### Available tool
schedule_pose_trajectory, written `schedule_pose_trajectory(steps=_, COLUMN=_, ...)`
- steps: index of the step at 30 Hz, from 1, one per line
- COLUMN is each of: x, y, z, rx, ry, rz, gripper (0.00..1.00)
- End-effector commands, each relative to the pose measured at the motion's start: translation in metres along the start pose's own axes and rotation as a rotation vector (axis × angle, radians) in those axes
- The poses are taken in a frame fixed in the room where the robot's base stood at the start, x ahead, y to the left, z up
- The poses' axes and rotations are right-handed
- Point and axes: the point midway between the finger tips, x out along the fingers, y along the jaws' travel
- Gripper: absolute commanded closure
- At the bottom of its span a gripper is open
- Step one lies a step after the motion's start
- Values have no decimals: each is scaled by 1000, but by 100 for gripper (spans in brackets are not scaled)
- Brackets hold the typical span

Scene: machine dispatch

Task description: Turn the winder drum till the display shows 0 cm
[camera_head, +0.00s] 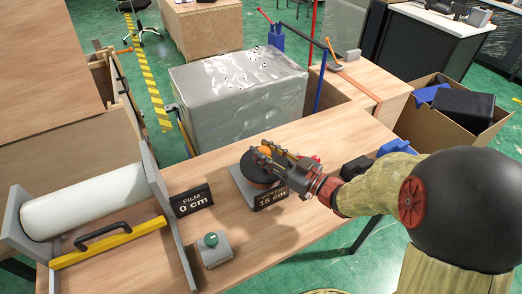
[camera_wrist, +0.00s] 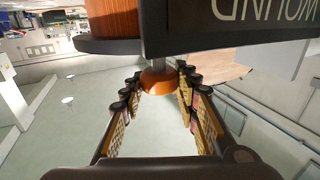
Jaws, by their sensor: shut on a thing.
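The winder drum (camera_head: 249,170) is a dark round disc on a grey base on the table; its copper-brown core (camera_wrist: 110,18) shows at the top of the wrist view. An orange knob (camera_wrist: 158,80) stands on a short grey shaft. My gripper (camera_head: 266,155) reaches in from the right over the drum. The winder's display (camera_head: 271,198) reads 15 cm and is partly covered by my gripper. In the wrist view the display (camera_wrist: 270,25) shows upside-down lettering, WOUND.
A sign (camera_head: 192,199) reads FILM 0 cm. Left of it a white film roll (camera_head: 90,205) lies in a grey frame with a yellow bar (camera_head: 110,244). A green button box (camera_head: 213,250) sits near the front. A wrapped grey block (camera_head: 238,95) stands behind the table.

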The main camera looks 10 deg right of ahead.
Motion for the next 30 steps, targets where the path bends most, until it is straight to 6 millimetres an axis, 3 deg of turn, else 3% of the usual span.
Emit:
schedule_pose_trajectory(steps=23, x=0, y=1, z=-2, rx=-4, ry=4, rz=-101, gripper=100)
schedule_pose_trajectory(steps=24, x=0, y=1, z=-2, rx=-4, ry=4, rz=-101, gripper=68)
schedule_pose_trajectory(steps=30, x=0, y=1, z=-2, rx=-3, ry=3, rz=-101, gripper=57)
